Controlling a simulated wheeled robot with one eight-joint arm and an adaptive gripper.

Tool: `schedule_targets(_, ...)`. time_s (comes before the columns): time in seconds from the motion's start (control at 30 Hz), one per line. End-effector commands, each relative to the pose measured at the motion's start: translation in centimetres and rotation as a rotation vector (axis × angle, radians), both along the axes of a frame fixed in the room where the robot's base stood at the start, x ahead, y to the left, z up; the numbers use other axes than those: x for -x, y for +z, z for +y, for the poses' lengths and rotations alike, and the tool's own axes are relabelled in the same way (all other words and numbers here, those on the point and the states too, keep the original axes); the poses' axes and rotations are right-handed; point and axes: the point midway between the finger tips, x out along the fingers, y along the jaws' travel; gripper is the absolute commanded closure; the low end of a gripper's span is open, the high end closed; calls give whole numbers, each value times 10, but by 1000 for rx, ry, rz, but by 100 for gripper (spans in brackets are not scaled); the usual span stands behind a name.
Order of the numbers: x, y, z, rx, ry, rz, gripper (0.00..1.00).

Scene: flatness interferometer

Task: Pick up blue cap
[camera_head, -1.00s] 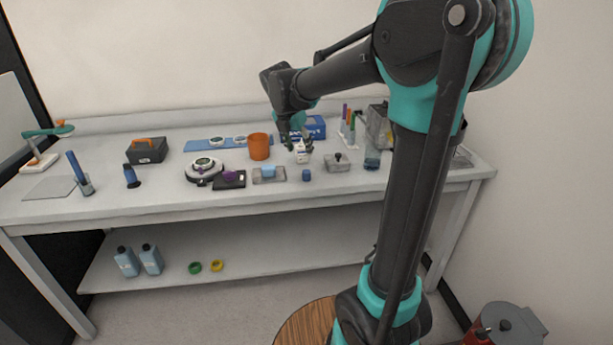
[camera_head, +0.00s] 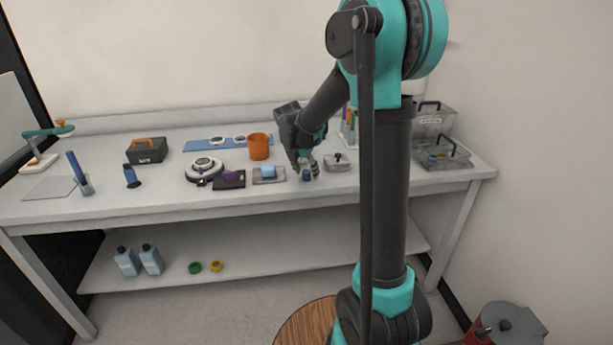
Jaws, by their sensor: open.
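The blue cap (camera_head: 306,175) is a small dark blue piece near the front edge of the white bench, right of a grey tray with a light blue block. My gripper (camera_head: 305,170) is low over the bench, pointing down with its open fingers at the cap. The fingers partly cover the cap. I cannot tell whether they touch it.
The grey tray (camera_head: 257,181) with the light blue block (camera_head: 268,171) is close on the left. A small grey block with a knob (camera_head: 337,162) is close on the right. An orange cup (camera_head: 259,147) stands behind left. Clear bins (camera_head: 443,157) are at the right end.

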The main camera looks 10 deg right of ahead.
Motion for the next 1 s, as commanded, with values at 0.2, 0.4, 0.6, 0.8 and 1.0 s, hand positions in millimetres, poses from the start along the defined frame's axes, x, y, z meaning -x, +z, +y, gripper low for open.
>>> schedule_targets(0.2,0,-2,-1,0,0,0,50)
schedule_targets(0.4,0,-2,-1,0,0,0,70)
schedule_targets(0.6,0,-2,-1,0,0,0,83)
schedule_targets(0.8,0,-2,-1,0,0,0,83)
schedule_targets(1.0,0,4,-1,0,0,0,83)
